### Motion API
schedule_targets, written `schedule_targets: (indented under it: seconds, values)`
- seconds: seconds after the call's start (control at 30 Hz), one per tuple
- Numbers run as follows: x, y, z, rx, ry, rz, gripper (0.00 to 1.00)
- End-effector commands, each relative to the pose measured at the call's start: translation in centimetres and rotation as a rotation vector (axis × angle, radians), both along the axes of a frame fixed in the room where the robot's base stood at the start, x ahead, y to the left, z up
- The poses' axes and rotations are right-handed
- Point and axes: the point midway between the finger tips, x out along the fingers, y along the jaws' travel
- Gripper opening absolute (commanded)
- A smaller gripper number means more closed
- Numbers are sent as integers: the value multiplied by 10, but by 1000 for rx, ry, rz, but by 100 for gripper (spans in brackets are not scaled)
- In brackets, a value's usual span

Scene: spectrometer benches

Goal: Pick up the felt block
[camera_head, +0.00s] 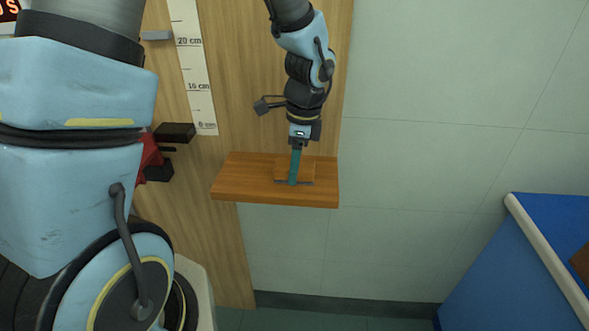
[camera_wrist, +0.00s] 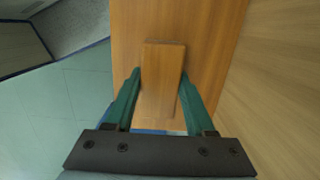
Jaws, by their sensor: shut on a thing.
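The felt block (camera_wrist: 162,85) looks like a wooden block with a plain brown top. It lies between the two green fingers of my gripper (camera_wrist: 160,76) in the wrist view, with a finger along each long side. In the head view the block (camera_head: 308,171) is at the small wooden shelf (camera_head: 240,187), with a thin dark edge along its bottom. My gripper (camera_head: 294,180) reaches down from above and is shut on it. I cannot tell whether the block rests on the shelf or is just clear of it.
A wood panel (camera_head: 240,240) stands behind the shelf, with a white height scale (camera_head: 194,70) on it. A red and black fixture (camera_head: 152,155) is left of the shelf. A blue bench (camera_head: 520,260) stands at the lower right. The space between is open.

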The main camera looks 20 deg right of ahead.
Motion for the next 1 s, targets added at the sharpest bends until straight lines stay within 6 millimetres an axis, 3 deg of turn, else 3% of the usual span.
schedule_targets:
  seconds: [0.17, 0.6, 1.0]
  values:
    - [1, 0, 12, -3, -4, 1, 0]
    - [1, -1, 89, -2, -2, 1, 0]
    - [0, 0, 100, 0, 0, 0, 0]
